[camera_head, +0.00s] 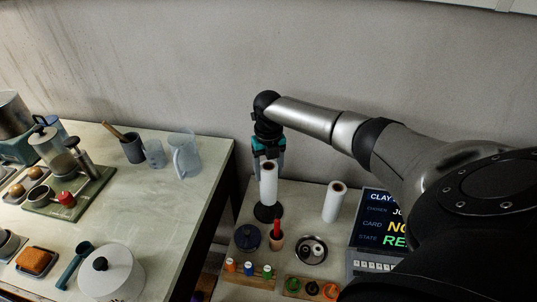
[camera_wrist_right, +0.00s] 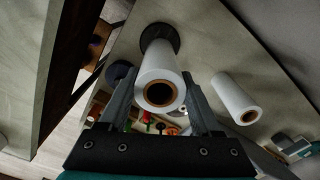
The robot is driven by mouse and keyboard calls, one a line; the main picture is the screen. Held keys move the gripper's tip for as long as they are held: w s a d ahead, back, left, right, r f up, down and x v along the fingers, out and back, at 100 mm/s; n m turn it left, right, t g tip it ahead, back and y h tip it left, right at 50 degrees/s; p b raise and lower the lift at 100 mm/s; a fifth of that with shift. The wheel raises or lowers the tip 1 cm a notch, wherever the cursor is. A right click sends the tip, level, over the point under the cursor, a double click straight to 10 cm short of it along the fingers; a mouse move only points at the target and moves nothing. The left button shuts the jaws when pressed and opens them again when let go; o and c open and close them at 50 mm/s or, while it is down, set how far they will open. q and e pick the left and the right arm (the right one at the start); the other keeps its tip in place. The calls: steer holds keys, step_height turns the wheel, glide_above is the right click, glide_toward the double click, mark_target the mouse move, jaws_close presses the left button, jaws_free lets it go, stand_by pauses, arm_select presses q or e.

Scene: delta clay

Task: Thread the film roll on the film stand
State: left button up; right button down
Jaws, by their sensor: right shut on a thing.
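A white film roll (camera_head: 269,184) with a brown core stands upright at the back left of the right-hand table. My right gripper (camera_head: 268,163) points down over its top and is shut on it; in the right wrist view the roll (camera_wrist_right: 161,75) lies between the two fingers. The film stand's round black base (camera_head: 267,213) shows directly under the roll, and also beyond it in the wrist view (camera_wrist_right: 160,36). The post is hidden, and I cannot tell whether the roll rests on the base or hangs just above it. My left gripper is not in view.
A second white roll (camera_head: 334,202) stands to the right. In front are a red-handled tool in a small cup (camera_head: 276,241), a dark lidded pot (camera_head: 247,237), a metal dish (camera_head: 311,250) and a display panel (camera_head: 381,225). A gap separates the left table (camera_head: 190,215).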

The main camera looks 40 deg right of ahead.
jaws_free()
stand_by(0.3)
step_height(320, 180, up, 7)
steer(key=p, duration=0.6)
steer(key=shift+p, duration=0.35)
stand_by(0.6)
